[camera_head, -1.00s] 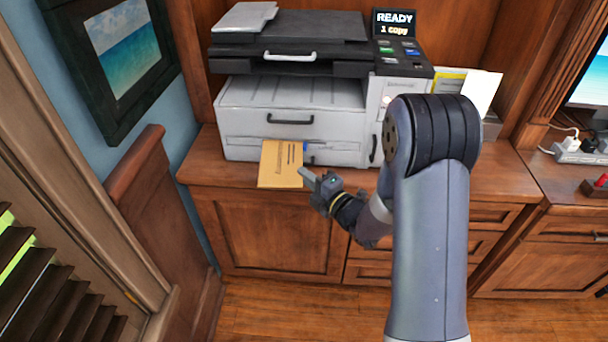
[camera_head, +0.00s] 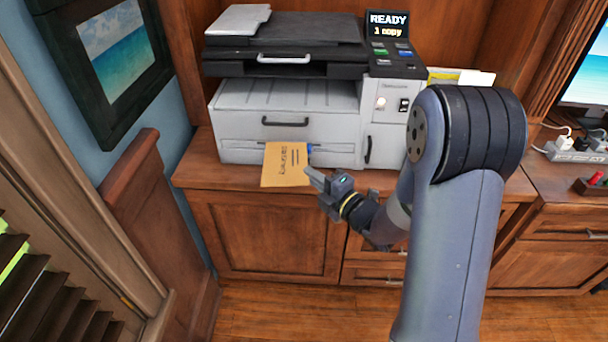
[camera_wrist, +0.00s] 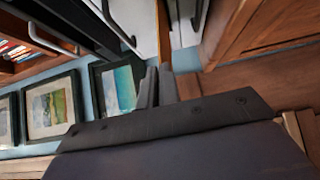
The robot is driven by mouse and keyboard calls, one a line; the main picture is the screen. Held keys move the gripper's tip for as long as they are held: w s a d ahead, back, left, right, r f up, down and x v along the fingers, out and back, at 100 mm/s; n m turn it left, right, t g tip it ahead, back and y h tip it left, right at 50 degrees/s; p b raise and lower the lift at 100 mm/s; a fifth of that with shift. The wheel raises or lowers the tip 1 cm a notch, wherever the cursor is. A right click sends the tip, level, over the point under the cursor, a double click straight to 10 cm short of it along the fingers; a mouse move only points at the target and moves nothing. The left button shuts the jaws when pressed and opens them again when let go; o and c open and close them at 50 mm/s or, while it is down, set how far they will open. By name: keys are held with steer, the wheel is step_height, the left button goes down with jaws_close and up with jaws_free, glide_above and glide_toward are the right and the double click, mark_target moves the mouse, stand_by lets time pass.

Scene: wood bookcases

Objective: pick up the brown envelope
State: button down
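The brown envelope (camera_head: 285,167), with dark writing on it, is in front of the white printer's lower left, at the front of the wooden counter. My gripper (camera_head: 312,176) reaches in from the right and its fingertips meet the envelope's lower right edge. In the wrist view a thin brown strip, the envelope seen edge-on (camera_wrist: 163,30), runs into the gap between my close-set fingers (camera_wrist: 158,78). The fingers look shut on it. The envelope seems lifted a little off the counter, though the gap beneath is hard to see.
A wooden panel (camera_head: 148,215) and a framed picture (camera_head: 110,50) are at the left. A power strip (camera_head: 575,152) is at the right. The space before the cabinet is free.

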steer(key=s+d+r, duration=0.3)
steer(key=s+d, duration=0.3)
steer(key=s, duration=0.1)
steer(key=shift+s+d+r, duration=0.15)
steer(key=shift+d+r, duration=0.2)
steer(key=shift+d, duration=0.05)
